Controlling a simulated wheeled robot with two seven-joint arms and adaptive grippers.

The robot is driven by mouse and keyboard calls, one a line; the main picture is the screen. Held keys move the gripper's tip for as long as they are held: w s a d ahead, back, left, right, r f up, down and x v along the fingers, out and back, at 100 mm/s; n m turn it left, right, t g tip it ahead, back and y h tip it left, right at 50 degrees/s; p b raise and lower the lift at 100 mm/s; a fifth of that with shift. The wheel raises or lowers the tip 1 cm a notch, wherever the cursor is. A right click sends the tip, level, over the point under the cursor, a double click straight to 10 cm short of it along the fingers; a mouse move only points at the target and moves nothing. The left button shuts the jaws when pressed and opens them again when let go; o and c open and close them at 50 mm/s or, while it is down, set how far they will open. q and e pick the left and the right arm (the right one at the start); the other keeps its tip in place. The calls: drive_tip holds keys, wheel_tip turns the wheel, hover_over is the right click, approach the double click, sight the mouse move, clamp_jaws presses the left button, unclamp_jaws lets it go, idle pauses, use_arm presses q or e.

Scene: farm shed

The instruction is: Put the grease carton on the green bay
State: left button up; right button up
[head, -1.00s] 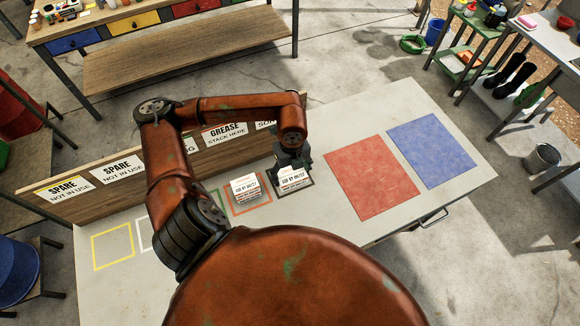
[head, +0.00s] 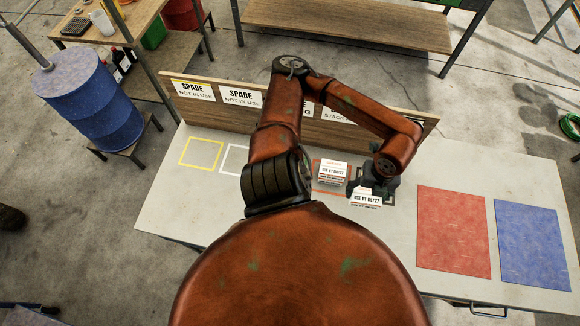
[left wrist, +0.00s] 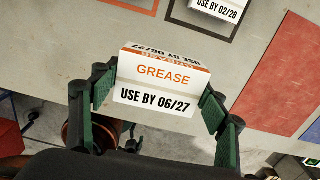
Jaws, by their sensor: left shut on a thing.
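The grease carton (left wrist: 160,82) is a white box with orange lettering and "USE BY 06/27". In the left wrist view it sits between the green pads of my left gripper (left wrist: 160,100), which is shut on it. In the head view the held carton (head: 367,200) hangs under my left gripper (head: 372,188), at the dark-outlined bay. Another white carton (left wrist: 218,9), marked "USE BY 02/28", lies behind it in the dark-outlined bay. A similar carton (head: 332,172) stands in the orange-outlined bay. The green bay is hidden behind my left arm. My right gripper is not in view.
The grey table (head: 190,215) has an empty yellow-outlined bay (head: 201,152) and a white-outlined bay (head: 235,158) to the left. A red mat (head: 453,232) and a blue mat (head: 531,243) lie clear at right. A low wooden sign board (head: 240,115) runs along the back.

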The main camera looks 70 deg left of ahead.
use_arm(q)
drive_tip(key=s+a+f+p, duration=0.1)
drive_tip(key=s+a+p, duration=0.4)
drive_tip(key=s, duration=0.6)
drive_tip(key=s+a+f+p, duration=0.1)
drive_tip(key=s+a+p, duration=0.5)
drive_tip(key=s, duration=0.6)
drive_tip(key=w+a+f, duration=0.1)
drive_tip(key=a+f, duration=0.2)
drive_tip(key=a, duration=0.1)
drive_tip(key=w+a+f, duration=0.1)
drive_tip(key=a+f, duration=0.2)
drive_tip(key=a, duration=0.1)
drive_tip(key=w+a+f, duration=0.1)
drive_tip(key=a+f, duration=0.2)
drive_tip(key=a, duration=0.2)
drive_tip(key=shift+w+f, duration=0.1)
drive_tip(key=f, duration=0.3)
drive_tip(key=shift+w+a+f+p, duration=0.1)
drive_tip(key=shift+a+f+p, duration=0.1)
drive_tip(key=shift+p, duration=0.15)
drive_tip(key=shift+a+f, duration=0.1)
drive_tip(key=shift+f, duration=0.2)
drive_tip(key=o, duration=1.2)
drive_tip(key=shift+f, duration=0.1)
